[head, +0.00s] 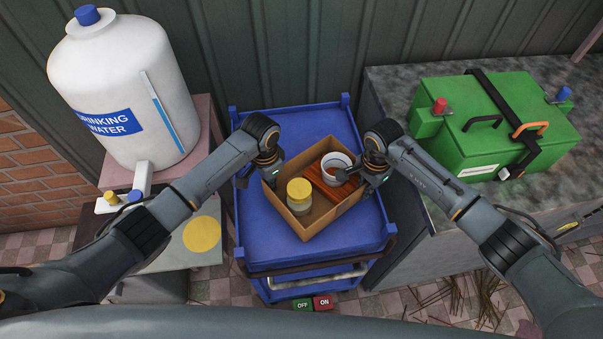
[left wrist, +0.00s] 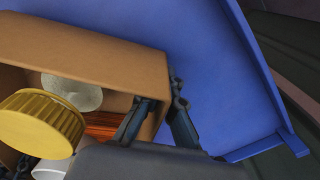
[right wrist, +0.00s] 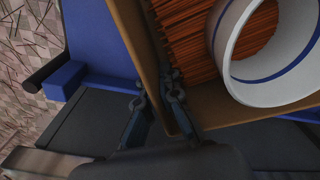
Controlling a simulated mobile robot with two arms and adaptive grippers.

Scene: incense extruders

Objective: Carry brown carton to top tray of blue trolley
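The brown carton (head: 304,229) is open-topped and sits over the blue top tray of the trolley (head: 270,257), turned at an angle. I cannot tell whether its base touches the tray. Inside are a yellow-lidded jar (head: 299,192), a white cup with a blue band (head: 336,168) and reddish-brown sticks (head: 340,190). My left gripper (left wrist: 160,108) straddles the carton's left wall, one finger inside and one outside, shut on it. My right gripper (right wrist: 155,100) straddles the opposite wall in the same way, shut on it. The carton's base is hidden.
A white drinking-water barrel (head: 125,90) stands on a stand at the left. A green box (head: 495,125) with a black strap lies on the grey counter (head: 400,225) at the right. Corrugated wall closes off the back. OFF and ON buttons (head: 313,304) show in front of the trolley.

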